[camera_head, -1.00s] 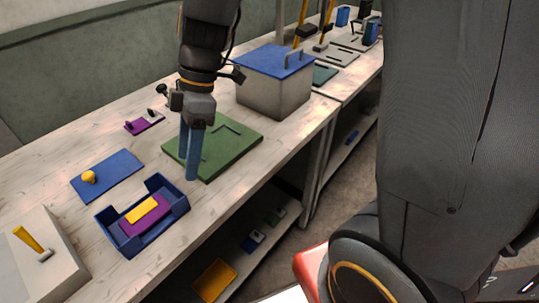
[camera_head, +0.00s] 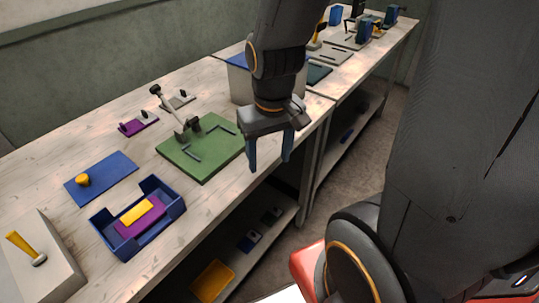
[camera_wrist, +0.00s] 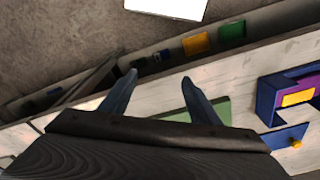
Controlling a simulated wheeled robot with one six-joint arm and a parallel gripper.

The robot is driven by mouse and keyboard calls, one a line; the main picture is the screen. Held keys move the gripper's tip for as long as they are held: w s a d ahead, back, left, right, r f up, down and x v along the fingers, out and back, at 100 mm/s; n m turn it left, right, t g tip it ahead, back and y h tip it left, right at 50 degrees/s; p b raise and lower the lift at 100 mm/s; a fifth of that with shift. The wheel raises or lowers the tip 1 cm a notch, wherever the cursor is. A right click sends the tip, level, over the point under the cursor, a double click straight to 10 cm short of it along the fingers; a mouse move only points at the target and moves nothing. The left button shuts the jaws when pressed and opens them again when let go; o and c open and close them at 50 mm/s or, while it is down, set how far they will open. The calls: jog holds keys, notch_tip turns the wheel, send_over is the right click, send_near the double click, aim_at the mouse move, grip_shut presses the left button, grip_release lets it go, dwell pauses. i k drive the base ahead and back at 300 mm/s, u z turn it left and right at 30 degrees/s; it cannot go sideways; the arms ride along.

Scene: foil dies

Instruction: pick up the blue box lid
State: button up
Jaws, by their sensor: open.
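A flat blue lid (camera_head: 90,187) with a round yellow knob (camera_head: 82,180) lies on the table at the left in the head view. In the wrist view the lid (camera_wrist: 272,138) shows at the right edge. Beside it, nearer the table's front, stands an open blue box (camera_head: 112,240) holding a purple piece (camera_head: 128,222) and a yellow piece (camera_head: 137,211). My gripper (camera_head: 270,163) is open and empty, at the table's front edge, well to the right of the lid. Its two fingers (camera_wrist: 158,80) point at the edge and the shelf below in the wrist view.
A green board (camera_head: 200,165) with a grey upright lever lies between lid and gripper. A grey box (camera_head: 240,85) with a blue top stands partly hidden behind my arm. A block with a yellow handle (camera_head: 40,270) is at front left. An orange tray (camera_head: 212,280) lies on the lower shelf.

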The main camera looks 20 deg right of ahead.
aim_at(85, 188)
jog(key=z, duration=0.05)
jog(key=k, duration=0.7)
jog(key=u, duration=1)
jog(key=i, duration=0.5)
